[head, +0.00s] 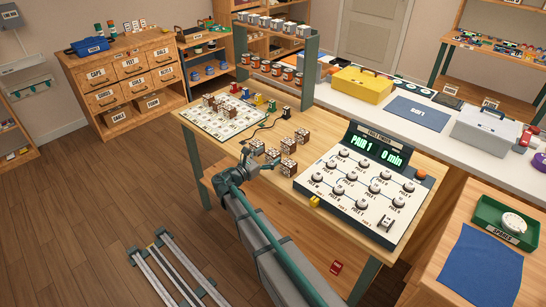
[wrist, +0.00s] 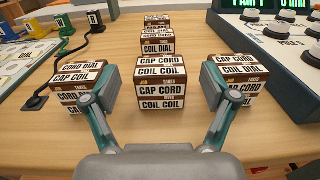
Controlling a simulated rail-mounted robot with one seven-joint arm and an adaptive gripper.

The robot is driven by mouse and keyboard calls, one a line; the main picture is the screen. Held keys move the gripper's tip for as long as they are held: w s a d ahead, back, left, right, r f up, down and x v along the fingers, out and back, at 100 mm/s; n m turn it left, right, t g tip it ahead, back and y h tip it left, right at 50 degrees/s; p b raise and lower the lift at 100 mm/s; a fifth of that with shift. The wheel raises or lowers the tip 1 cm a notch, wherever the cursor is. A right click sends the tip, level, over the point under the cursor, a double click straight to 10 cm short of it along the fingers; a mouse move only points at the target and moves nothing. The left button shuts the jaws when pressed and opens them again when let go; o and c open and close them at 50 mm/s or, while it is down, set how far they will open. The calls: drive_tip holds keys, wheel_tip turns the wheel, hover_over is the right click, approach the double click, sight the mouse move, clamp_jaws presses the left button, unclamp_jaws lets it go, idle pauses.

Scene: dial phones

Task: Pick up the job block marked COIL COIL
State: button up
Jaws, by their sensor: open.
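In the wrist view, a brown block with white labels (wrist: 161,84) stands straight ahead; its top and front read CAP CORD and COIL COIL. My gripper (wrist: 158,90) is open, with one finger on each side of this block in the picture. I cannot tell whether the fingertips reach alongside it. The left finger partly covers a block reading CORD DIAL and CAP COIL (wrist: 78,74). The right finger partly covers a block reading CAP CORD and CORD DIAL (wrist: 241,72). In the head view, my gripper (head: 264,157) is beside the front blocks (head: 288,164).
Behind the middle block is one reading COIL DIAL (wrist: 157,44), with more beyond. A dial console (head: 357,190) showing PAIR 1 stands to the right. A white board (head: 222,118) with blocks lies to the left, near a black cable (wrist: 67,77). Bare wood separates the front blocks.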

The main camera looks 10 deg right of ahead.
drive_tip(key=c, duration=1.3)
drive_tip(key=shift+o, duration=0.2)
